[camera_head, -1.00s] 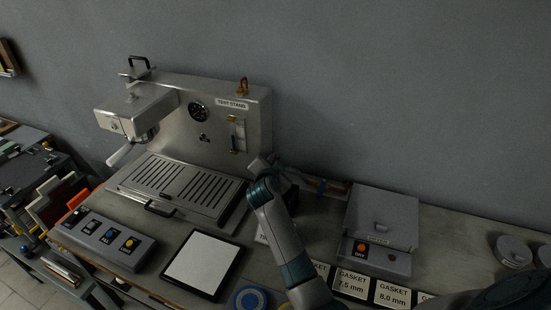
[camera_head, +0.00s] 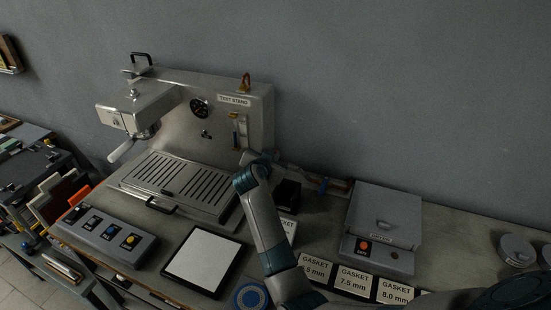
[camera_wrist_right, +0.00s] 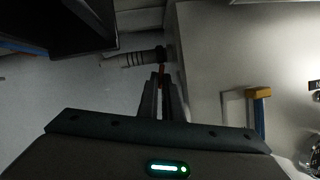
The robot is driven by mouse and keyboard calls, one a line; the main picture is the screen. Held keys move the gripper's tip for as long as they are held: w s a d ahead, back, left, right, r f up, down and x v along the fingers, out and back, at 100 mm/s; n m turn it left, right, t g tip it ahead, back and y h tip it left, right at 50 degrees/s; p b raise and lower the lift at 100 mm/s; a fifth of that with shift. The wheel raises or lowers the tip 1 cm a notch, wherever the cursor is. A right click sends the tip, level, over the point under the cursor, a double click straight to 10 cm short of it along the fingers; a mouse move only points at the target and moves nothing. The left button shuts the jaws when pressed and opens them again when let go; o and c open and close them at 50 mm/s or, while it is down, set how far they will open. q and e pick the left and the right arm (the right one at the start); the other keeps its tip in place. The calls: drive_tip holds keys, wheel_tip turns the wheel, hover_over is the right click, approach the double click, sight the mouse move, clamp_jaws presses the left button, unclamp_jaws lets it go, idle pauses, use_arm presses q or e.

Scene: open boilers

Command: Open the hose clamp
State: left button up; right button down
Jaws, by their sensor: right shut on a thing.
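The test stand (camera_head: 258,110) is a steel machine at the back, with a gauge on its front. In the right wrist view a short hose (camera_wrist_right: 130,59) with ring bands meets the stand's pale side panel (camera_wrist_right: 205,60). A small red piece, seemingly the hose clamp's lever (camera_wrist_right: 162,69), shows at that joint. My right gripper (camera_wrist_right: 162,84) is shut on this red piece, its two fingers close together. In the head view the right gripper (camera_head: 262,158) is at the stand's right side, and its fingertips are hard to make out. My left gripper is not in view.
A black box (camera_head: 287,194) sits just right of my forearm. A pipe with red and blue parts (camera_head: 325,184) runs to a grey lidded box (camera_head: 385,215). Gasket label plates (camera_head: 354,280), a white-faced tablet (camera_head: 203,260) and a button panel (camera_head: 107,238) lie in front.

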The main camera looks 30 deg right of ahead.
idle(0.3)
drive_tip(key=c, duration=2.2)
unclamp_jaws()
drive_tip(key=shift+d, duration=0.1)
